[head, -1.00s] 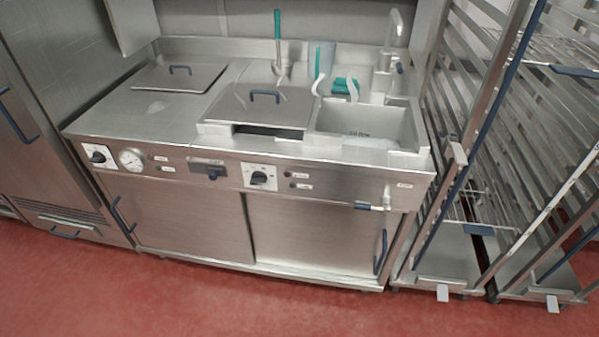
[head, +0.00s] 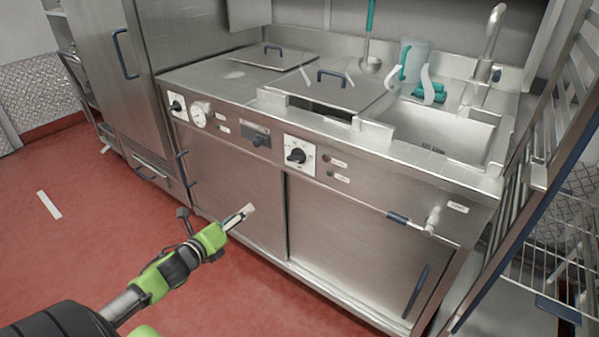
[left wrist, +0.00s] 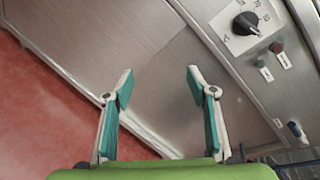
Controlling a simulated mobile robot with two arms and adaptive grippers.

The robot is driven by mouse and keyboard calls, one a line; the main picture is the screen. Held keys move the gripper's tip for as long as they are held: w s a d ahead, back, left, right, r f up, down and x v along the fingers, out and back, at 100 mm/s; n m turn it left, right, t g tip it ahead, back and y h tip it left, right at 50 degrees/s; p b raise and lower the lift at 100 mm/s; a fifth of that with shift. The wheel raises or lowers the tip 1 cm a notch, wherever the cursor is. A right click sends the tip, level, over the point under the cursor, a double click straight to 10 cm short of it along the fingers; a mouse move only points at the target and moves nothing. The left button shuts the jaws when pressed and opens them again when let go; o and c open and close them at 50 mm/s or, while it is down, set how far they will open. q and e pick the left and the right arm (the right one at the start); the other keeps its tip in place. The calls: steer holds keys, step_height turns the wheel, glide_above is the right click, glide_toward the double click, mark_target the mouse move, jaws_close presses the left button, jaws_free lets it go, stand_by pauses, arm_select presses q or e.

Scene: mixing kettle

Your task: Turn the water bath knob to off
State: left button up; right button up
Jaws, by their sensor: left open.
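Two black knobs on white dial plates sit on the steel front panel: a left knob (head: 176,106) beside a round gauge, and a right knob (head: 298,156) below the covered basin. I cannot tell by label which one is the water bath knob. The right knob, with its number scale, also shows in the left wrist view (left wrist: 246,23), at the upper right. My left gripper (head: 243,213) is in front of the lower cabinet doors, below and left of the right knob, apart from it. In the left wrist view it is open and empty (left wrist: 158,75).
A drain lever with a blue handle (head: 398,218) juts out at the panel's right. Blue door handles (head: 416,290) stick out below. A wire rack (head: 535,215) stands at the right. The red floor (head: 70,225) at left is mostly clear.

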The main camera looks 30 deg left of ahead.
arm_select(q)
steer(key=w+d+r+m+t+h+b, duration=0.1)
steer(key=d+r+m+t+h, duration=0.1)
steer(key=d+r+m, duration=0.3)
steer(key=w+d+r+m+t+h+b, duration=0.1)
steer(key=w+r+m+b, duration=0.15)
steer(key=r, duration=0.45)
steer(key=b, duration=0.3)
glide_toward(292, 159)
steer(key=w, duration=0.7)
steer(key=shift+w+d+m, duration=0.25)
steer(key=shift+w+m, duration=0.1)
steer(key=shift+w, duration=0.25)
arm_select(e)
step_height(292, 159, up, 15)
steer(key=t, duration=0.1)
steer(key=shift+w+d+r, duration=0.15)
steer(key=shift+w+d, duration=0.05)
steer(key=shift+w, duration=0.1)
arm_select(q)
steer(key=shift+w, duration=0.1)
steer(key=shift+w+d, duration=0.1)
steer(key=shift+w, duration=0.25)
steer(key=c, duration=1.1)
steer(key=shift+r+p, duration=0.1)
steer(key=shift+p, duration=0.3)
arm_select(e)
steer(key=shift+r, duration=0.15)
